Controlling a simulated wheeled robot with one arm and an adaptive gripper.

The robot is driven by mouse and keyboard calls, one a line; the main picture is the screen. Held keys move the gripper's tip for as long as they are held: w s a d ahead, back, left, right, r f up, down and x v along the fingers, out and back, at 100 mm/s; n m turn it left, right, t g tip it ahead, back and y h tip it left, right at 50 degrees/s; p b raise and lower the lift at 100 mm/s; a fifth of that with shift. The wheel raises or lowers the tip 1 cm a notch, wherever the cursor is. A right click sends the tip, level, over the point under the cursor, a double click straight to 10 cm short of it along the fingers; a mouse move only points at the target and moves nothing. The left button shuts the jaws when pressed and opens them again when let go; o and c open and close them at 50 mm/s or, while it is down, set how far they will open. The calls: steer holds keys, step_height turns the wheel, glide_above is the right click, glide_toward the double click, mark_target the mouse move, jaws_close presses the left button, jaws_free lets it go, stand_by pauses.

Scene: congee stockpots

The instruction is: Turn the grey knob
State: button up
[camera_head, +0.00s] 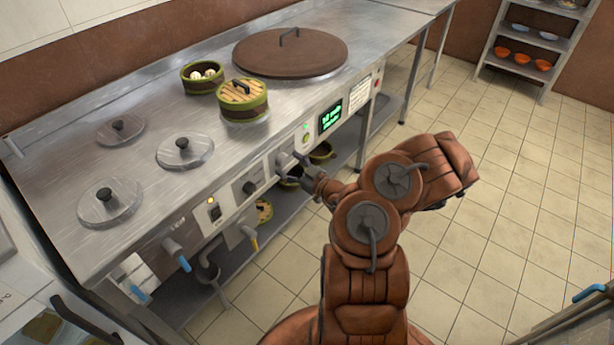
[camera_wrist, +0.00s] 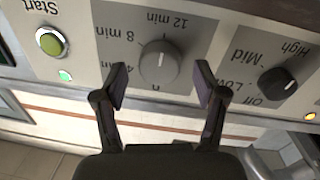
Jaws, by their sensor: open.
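The grey knob (camera_wrist: 160,62) is on the stove's front panel, with a dial marked in minutes around it, in the wrist view. My gripper (camera_wrist: 162,88) is open, with one finger to each side of the knob and a gap on both sides. I cannot tell how far the fingertips are from the panel. In the head view my gripper (camera_head: 296,168) is at the front panel, and the grey knob is hidden or too small to make out there. A black knob (camera_wrist: 279,84) marked Off, Low, Mid and High is to the right in the wrist view.
A green Start button (camera_wrist: 51,42) is left of the dial. The steel counter (camera_head: 150,200) holds pot lids (camera_head: 184,150), bamboo steamers (camera_head: 243,100) and a large brown lid (camera_head: 290,54). Blue-handled taps (camera_head: 176,254) stick out from the front.

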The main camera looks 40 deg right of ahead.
steer(key=s+d, duration=0.1)
steer(key=s, duration=0.9)
steer(key=shift+s+d, duration=0.35)
steer(key=shift+s, duration=0.05)
stand_by(0.6)
